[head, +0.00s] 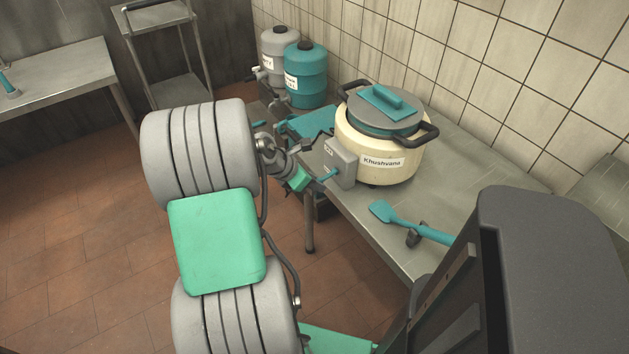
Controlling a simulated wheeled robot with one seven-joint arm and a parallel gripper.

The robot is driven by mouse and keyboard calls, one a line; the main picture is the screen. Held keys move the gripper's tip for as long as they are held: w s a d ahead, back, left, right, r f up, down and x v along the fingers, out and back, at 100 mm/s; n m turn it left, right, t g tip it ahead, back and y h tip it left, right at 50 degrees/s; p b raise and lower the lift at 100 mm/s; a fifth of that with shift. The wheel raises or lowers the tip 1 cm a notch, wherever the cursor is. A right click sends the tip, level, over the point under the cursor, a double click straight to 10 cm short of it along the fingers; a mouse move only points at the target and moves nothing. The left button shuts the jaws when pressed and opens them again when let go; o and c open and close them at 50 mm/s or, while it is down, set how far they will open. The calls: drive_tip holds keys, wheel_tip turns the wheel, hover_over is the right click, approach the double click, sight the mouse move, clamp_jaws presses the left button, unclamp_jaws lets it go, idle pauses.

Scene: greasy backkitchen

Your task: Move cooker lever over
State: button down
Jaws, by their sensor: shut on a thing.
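The cooker (375,150) is a cream pot labelled "Khushvana" with a grey and teal lid and two dark side handles. It stands on the metal table, near the tiled wall. A grey control box (341,161) is on its front left side. A small teal lever (328,175) sticks out from the box toward the left. My gripper (312,180) is at this lever, shut on it. The gripper is small in the view, and its fingertips are hard to make out.
A teal spatula (410,222) lies on the metal table (470,190) in front of the cooker, its head on the left. A teal dispenser (305,75) and a grey dispenser (279,50) stand behind, at the table's far end. The table right of the cooker is bare.

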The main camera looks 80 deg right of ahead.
drive_tip(key=shift+s+f, duration=0.1)
drive_tip(key=shift+f, duration=0.1)
drive_tip(key=shift+s+d+f, duration=0.1)
drive_tip(key=shift+s+f, duration=0.05)
drive_tip(key=shift+f, duration=0.5)
drive_tip(key=shift+s+d+f, duration=0.1)
drive_tip(key=shift+d+f, duration=0.05)
drive_tip(key=shift+f, duration=0.2)
drive_tip(key=c, duration=1.2)
unclamp_jaws()
drive_tip(key=shift+r, duration=0.1)
drive_tip(key=shift+o, duration=0.2)
